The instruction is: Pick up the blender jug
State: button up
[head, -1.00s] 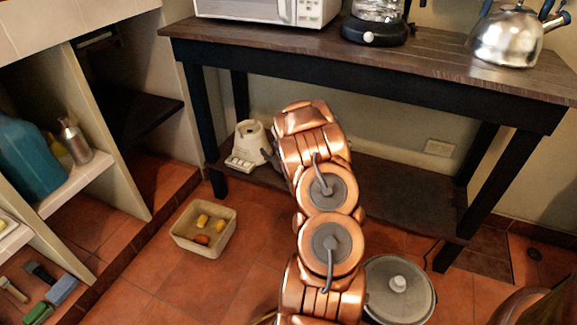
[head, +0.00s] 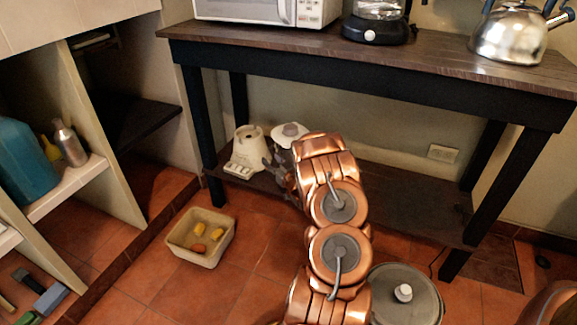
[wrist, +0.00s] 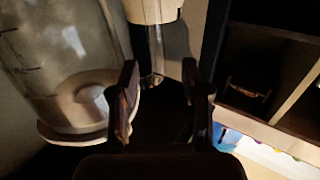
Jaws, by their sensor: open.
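The blender jug (head: 289,130) stands on the low shelf to the right of the cream blender base (head: 247,152). In the head view only its pale round top shows clearly; my arm and gripper hide most of the rest. In the wrist view the clear jug (wrist: 65,70), with dark measuring marks and a pale rim, fills the left side. My gripper (head: 272,172) is open, in front of the jug and just right of the base. In the wrist view its two fingers (wrist: 159,85) are apart with nothing gripped; the jug lies left of both, and contact cannot be told.
The dark tabletop (head: 430,62) above carries a microwave (head: 262,10), coffee maker (head: 378,25) and kettle (head: 508,35). A table leg (head: 200,130) stands left of the base. A bin (head: 203,250) and a lidded pot (head: 405,295) are on the floor. The low shelf's right part is clear.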

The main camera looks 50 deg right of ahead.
aim_at(269, 156)
jog(key=shift+b+x, duration=0.6)
jog(key=shift+x, duration=1.3)
jog(key=shift+d, duration=0.1)
jog(key=shift+c, duration=0.4)
grip_shut()
